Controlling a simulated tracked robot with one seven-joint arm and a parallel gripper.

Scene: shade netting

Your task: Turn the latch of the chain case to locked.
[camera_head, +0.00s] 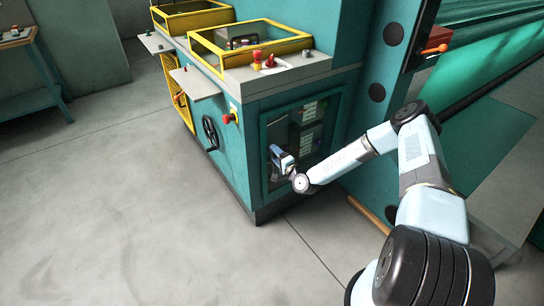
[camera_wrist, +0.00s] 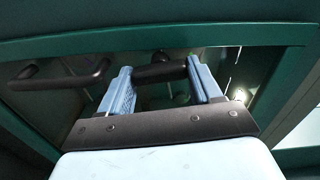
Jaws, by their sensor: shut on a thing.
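The chain case (camera_head: 263,125) is a teal cabinet section with a recessed dark panel, at the middle of the head view. My gripper (camera_head: 281,158) is at the lower part of that panel. In the wrist view, my gripper (camera_wrist: 162,82) has its two light blue fingers on either side of a dark, short bar, the latch (camera_wrist: 160,73), and is shut on it. The latch is hidden behind my gripper in the head view. I cannot read its locked or unlocked mark.
A dark bent handle (camera_wrist: 58,76) lies left of my fingers in the wrist view. A black handwheel (camera_head: 210,131) and a red button (camera_head: 232,116) are on the cabinet's left side. Yellow guard frames (camera_head: 250,48) stand on top. The floor (camera_head: 130,190) in front is clear.

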